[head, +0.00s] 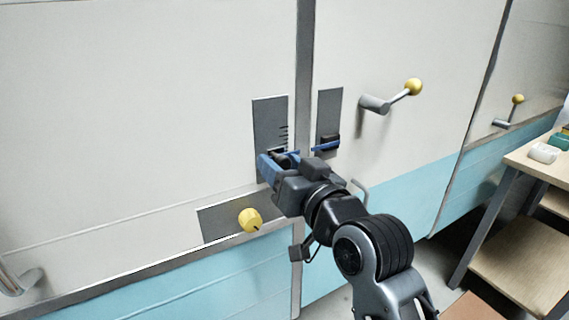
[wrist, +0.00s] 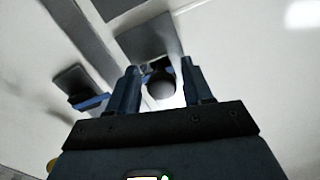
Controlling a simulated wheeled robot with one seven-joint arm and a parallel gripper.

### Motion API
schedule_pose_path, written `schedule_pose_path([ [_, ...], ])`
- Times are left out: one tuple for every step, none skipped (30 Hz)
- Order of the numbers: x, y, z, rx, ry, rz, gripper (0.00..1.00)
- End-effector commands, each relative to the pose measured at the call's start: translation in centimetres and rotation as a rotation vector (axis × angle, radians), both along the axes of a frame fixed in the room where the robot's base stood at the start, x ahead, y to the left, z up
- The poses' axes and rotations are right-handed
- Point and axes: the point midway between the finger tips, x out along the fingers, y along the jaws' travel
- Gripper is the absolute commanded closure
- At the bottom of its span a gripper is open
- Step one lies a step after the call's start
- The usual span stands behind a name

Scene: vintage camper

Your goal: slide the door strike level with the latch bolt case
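The door strike (wrist: 155,68) is a dark piece on an upright grey plate (head: 268,113) with short dark marks, left of the door seam. My gripper hides most of it in the head view. In the wrist view, its dark round knob (wrist: 161,86) sits between my fingers. My gripper (head: 278,160) is open around the knob, with a gap visible on each side; it also shows in the wrist view (wrist: 160,78). The latch bolt case (head: 328,143) is dark with a blue bolt (head: 325,148), on the plate right of the seam. I cannot tell whether the two are exactly level.
A lever handle with a yellow ball (head: 413,87) sticks out right of the latch plate. A yellow knob (head: 249,219) sits on a low grey plate (head: 218,220) below my gripper. A wooden shelf unit (head: 520,258) stands at the far right.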

Motion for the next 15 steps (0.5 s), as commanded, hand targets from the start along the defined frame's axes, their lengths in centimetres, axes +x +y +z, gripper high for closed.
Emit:
schedule_pose_path([
  [-0.30,0.57,-0.48,-0.002,0.009,0.011,0.48],
  [-0.29,0.56,-0.47,-0.002,0.009,0.011,0.45],
  [-0.26,0.51,-0.45,-0.003,0.008,0.010,0.43],
  [-0.24,0.46,-0.42,-0.003,0.008,0.009,0.43],
  [-0.22,0.43,-0.40,-0.003,0.006,0.009,0.43],
  [-0.19,0.38,-0.36,-0.003,0.006,0.008,0.43],
  [-0.17,0.35,-0.33,-0.003,0.005,0.006,0.43],
  [-0.15,0.32,-0.30,-0.003,0.004,0.005,0.43],
  [-0.13,0.27,-0.26,-0.004,0.004,0.005,0.43],
  [-0.11,0.24,-0.24,-0.003,0.003,0.004,0.43],
  [-0.09,0.21,-0.20,-0.003,0.002,0.004,0.43],
  [-0.07,0.18,-0.18,-0.003,0.001,0.003,0.43],
  [-0.05,0.15,-0.16,-0.003,0.001,0.002,0.43],
  [-0.05,0.12,-0.15,-0.003,0.001,0.002,0.43],
  [-0.03,0.10,-0.13,-0.003,0.000,0.001,0.43],
])
